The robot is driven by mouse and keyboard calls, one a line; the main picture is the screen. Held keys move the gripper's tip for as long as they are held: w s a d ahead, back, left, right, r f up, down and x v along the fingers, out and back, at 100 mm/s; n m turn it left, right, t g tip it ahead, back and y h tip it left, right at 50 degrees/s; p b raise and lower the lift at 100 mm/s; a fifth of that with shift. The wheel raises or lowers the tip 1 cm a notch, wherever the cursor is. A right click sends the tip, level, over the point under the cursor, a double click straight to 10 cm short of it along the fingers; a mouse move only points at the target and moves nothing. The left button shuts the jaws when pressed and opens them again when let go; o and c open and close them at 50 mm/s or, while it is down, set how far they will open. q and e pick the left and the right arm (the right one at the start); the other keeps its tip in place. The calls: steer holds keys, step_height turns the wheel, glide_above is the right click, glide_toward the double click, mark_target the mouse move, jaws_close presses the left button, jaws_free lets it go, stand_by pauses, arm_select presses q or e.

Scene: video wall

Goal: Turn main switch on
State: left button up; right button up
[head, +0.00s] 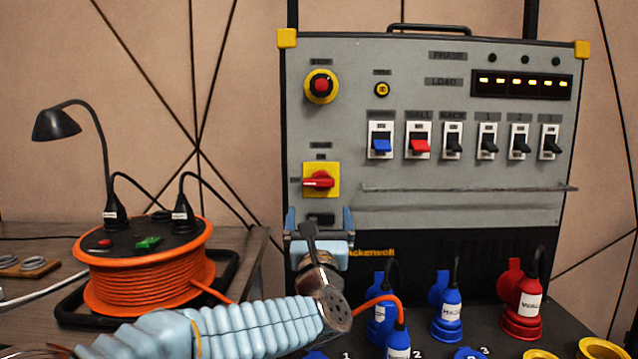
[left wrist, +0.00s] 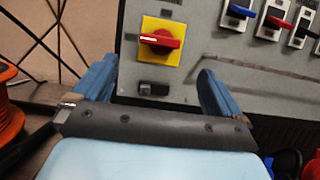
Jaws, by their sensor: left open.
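The main switch (head: 319,180) is a red rotary knob on a yellow square plate at the lower left of the grey panel (head: 400,85). Its handle lies roughly horizontal. It also shows in the left wrist view (left wrist: 160,40), ahead of the fingers. My left gripper (head: 319,218) is open just below the switch in the head view. In the left wrist view its two blue fingers (left wrist: 153,82) are spread wide with nothing between them, and the knob lies beyond them, apart from both. My right gripper is not in view.
A red emergency button (head: 321,86) sits above the switch. Toggle switches (head: 380,140) line the panel to the right. A rail (head: 470,189) crosses below them. An orange cable reel (head: 145,275) stands at left; blue and red plugs (head: 525,300) stand at lower right.

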mark_target(319, 186)
arm_select(q)
steer(key=p+x, duration=0.3)
steer(key=x, duration=0.7)
steer(key=shift+w+p, duration=0.3)
steer(key=shift+p, duration=0.1)
steer(key=shift+c, duration=0.5)
steer(key=c, duration=1)
steer(key=shift+o, duration=0.2)
